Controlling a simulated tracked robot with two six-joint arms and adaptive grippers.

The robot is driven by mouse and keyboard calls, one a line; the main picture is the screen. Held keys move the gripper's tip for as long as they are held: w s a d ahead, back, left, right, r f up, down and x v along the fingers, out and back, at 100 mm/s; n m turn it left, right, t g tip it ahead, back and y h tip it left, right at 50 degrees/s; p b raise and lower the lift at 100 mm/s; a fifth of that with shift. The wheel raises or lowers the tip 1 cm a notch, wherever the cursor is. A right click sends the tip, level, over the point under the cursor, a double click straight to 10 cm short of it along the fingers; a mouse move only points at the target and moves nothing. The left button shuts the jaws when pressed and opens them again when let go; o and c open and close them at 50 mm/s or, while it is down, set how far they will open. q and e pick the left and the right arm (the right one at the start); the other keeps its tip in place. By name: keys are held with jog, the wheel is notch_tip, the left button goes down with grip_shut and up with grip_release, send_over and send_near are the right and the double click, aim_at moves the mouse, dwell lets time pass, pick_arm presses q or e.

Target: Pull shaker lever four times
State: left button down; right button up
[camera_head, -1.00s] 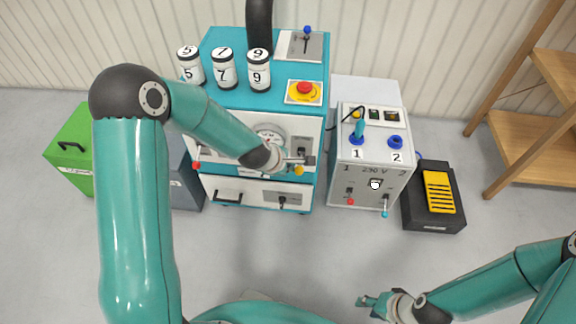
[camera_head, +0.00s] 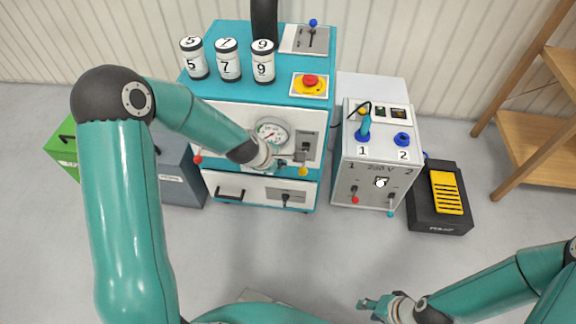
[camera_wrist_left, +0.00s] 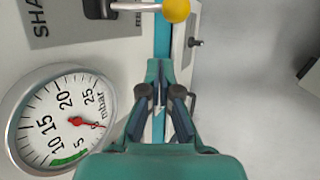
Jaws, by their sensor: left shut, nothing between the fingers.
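The shaker lever has a yellow ball knob (camera_head: 303,171) and sits on the grey shaker plate (camera_head: 308,143) at the right of the teal machine's front. In the left wrist view the yellow knob (camera_wrist_left: 176,10) is at the top edge, on a metal rod beside a plate with the cut-off letters "SHA". My left gripper (camera_head: 284,158) is in front of the machine, just left of the knob. In the left wrist view its fingers (camera_wrist_left: 160,108) are shut and empty, apart from the knob. My right gripper (camera_head: 368,304) is low at the front, away from the machine; its finger opening is unclear.
A round pressure gauge (camera_head: 272,131) is beside the left gripper. A red-knobbed lever (camera_head: 198,159) is at the machine's left. Numbered jars (camera_head: 229,62) and a red emergency button (camera_head: 310,81) are on top. A 230 V box (camera_head: 374,168) stands right; open floor lies in front.

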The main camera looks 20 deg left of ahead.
pick_arm(q)
notch_tip(320, 180, up, 10)
jog(key=s+a+p, duration=0.2)
jog(key=p, duration=0.4)
jog(key=shift+f, duration=0.15)
pick_arm(e)
notch_tip(320, 180, up, 7)
jog(key=shift+a, duration=0.1)
jog(key=shift+c, duration=1.1)
grip_shut()
pick_arm(q)
jog(key=s+d+f+m+g, duration=0.2)
jog(key=s+d+f+m, duration=0.2)
jog(key=s+f+m, duration=0.1)
jog(key=s+d+f+m+g+h, duration=0.1)
jog(key=s+d+f+m, duration=0.3)
jog(key=s, duration=0.6)
jog(key=s+d+f+m+g+h, duration=0.1)
jog(key=s+d+f+m+g, duration=0.1)
jog(key=s+d+f+m, duration=0.3)
notch_tip(320, 180, down, 3)
jog(key=s+m, duration=0.2)
jog(key=m, duration=0.2)
jog(key=shift+s+g, duration=0.15)
jog(key=shift+g, duration=0.25)
jog(key=shift+r, duration=0.1)
